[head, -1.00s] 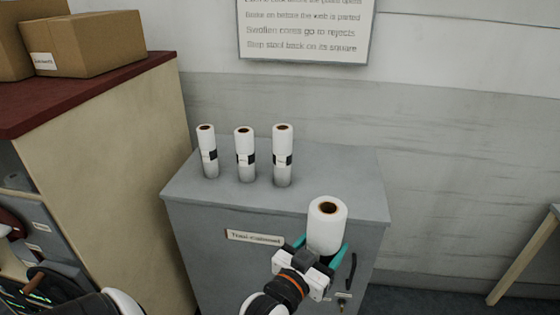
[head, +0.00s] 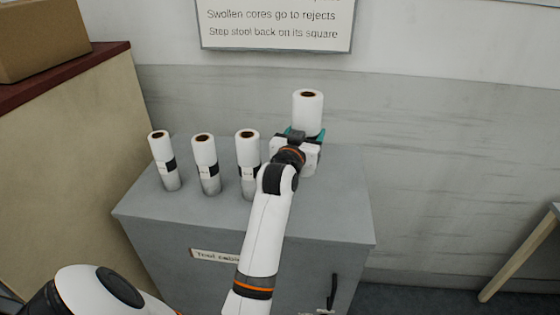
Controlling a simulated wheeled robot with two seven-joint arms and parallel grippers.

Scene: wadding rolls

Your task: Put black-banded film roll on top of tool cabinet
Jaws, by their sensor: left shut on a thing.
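My left gripper (head: 304,137) is shut on a white film roll (head: 307,112) with a brown core. It holds the roll upright over the back right part of the grey tool cabinet (head: 325,215). The roll's lower part is hidden by the gripper, so I cannot see its band or whether its base touches the top. Three white rolls with black bands stand upright on the cabinet to the left: one at the left (head: 163,160), one in the middle (head: 206,164), and one at the right (head: 248,165), partly beside my arm. My right gripper is not in view.
A tan unit with a dark red top (head: 75,75) stands at the left, with a cardboard box (head: 38,38) on it. A wall with a sign (head: 275,25) is close behind the cabinet. The cabinet's front right top is clear.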

